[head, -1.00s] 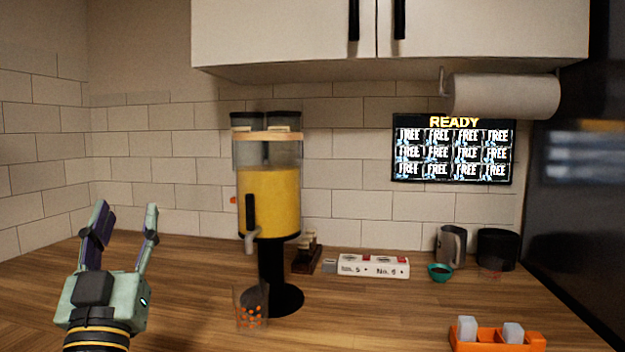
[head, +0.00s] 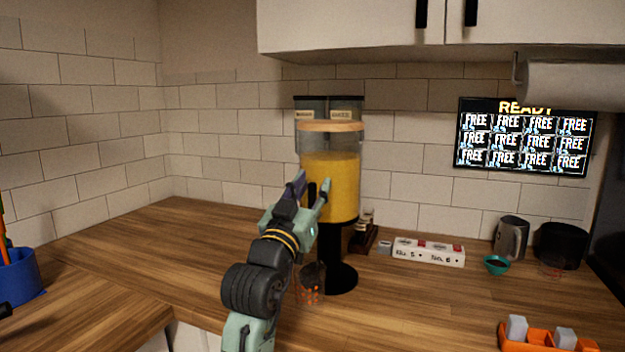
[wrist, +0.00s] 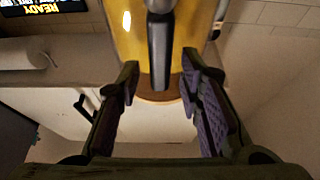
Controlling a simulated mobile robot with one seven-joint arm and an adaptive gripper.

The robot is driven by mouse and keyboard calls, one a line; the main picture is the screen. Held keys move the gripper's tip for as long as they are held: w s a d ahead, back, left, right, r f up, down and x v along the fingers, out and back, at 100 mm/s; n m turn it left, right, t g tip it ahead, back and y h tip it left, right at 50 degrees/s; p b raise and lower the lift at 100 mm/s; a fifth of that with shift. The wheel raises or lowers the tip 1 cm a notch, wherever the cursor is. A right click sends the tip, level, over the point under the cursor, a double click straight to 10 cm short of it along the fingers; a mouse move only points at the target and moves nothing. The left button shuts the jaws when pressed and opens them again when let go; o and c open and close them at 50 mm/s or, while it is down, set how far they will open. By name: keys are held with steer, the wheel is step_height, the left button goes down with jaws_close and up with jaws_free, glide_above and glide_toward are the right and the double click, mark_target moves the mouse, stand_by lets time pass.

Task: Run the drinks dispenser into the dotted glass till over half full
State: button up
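The drinks dispenser (head: 338,170) stands on the counter on a black pedestal, its clear tank largely filled with yellow drink. Its black tap lever (wrist: 160,45) shows in the wrist view between my fingers. My gripper (head: 311,183) is open in front of the tank, a finger to each side of the lever; I see no clear contact. The dotted glass (head: 309,292) stands upright on the counter below the gripper, beside the pedestal. It is clear with orange dots and my arm partly covers it. I see no yellow drink in it. The spout is hidden behind my gripper.
A white block with labels (head: 428,252), a teal cup (head: 496,265), a metal jug (head: 511,237) and a black container (head: 560,246) stand to the right. An orange holder (head: 545,339) is at front right, a blue bin (head: 20,278) at far left. The counter left of the dispenser is clear.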

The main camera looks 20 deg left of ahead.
steer(key=shift+w+r, duration=0.1)
steer(key=shift+w, duration=0.15)
steer(key=shift+c, duration=0.5)
jaws_close()
stand_by(0.4)
